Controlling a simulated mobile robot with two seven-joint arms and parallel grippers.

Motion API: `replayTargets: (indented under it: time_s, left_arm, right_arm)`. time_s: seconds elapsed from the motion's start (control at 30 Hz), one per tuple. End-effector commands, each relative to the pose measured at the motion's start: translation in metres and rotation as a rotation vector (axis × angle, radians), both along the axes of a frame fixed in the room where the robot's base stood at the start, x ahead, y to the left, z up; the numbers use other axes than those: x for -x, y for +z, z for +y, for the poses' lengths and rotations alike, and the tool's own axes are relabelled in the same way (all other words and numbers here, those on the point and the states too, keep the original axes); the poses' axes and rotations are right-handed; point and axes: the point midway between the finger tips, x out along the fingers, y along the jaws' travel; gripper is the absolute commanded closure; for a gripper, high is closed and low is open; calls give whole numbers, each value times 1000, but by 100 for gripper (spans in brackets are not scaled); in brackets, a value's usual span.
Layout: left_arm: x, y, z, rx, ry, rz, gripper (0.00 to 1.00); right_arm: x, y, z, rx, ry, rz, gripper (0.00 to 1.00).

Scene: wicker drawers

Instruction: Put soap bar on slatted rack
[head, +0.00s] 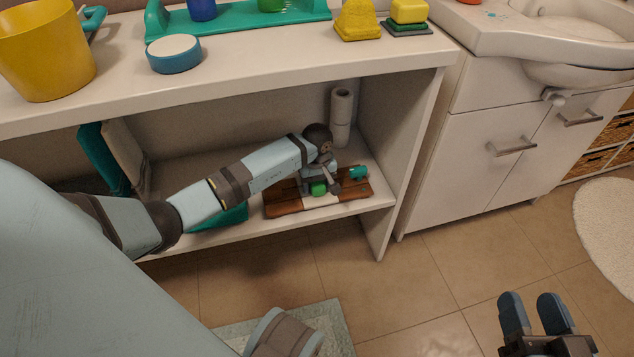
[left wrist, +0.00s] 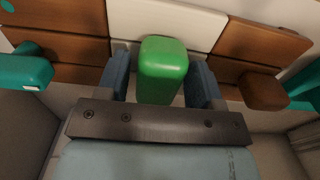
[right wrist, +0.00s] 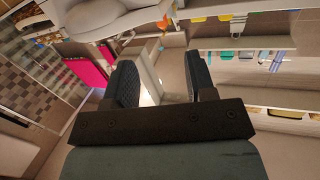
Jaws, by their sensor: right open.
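A green bar (left wrist: 163,68), seemingly the soap bar, stands between the fingers of my left gripper (left wrist: 160,85) in the left wrist view. The fingers sit close along both sides; whether they press on it is unclear. In the head view the green bar (head: 318,188) is low over the pale middle of a brown-and-white slatted rack (head: 285,204) on the lower shelf. Whether it touches the slats is hidden. My left gripper (head: 322,180) points down there, partly hidden by its wrist. My right gripper (head: 535,312) is open and empty above the floor.
Toilet rolls (head: 342,105) stand behind the rack. The shelf's side panel (head: 405,150) rises to its right, and the upper shelf (head: 260,75) overhangs it. A teal object (head: 358,173) lies at the rack's right. A white cabinet (head: 500,150) stands further right.

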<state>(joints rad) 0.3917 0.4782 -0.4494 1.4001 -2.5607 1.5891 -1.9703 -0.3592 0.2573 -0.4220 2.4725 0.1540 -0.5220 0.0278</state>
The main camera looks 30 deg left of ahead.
Motion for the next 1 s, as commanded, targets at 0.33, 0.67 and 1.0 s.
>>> replayTargets:
  time_s: [0.33, 0.67, 1.0]
  left_arm:
    - [0, 3, 0, 1, 0, -1, 30]
    - [-1, 62, 1, -3, -2, -4, 30]
    - [-1, 117, 0, 0, 0, -3, 30]
  right_arm:
    - [-1, 3, 0, -1, 1, -2, 50]
    - [7, 11, 5, -56, 3, 90, 50]
    - [9, 33, 5, -123, -26, 28, 50]
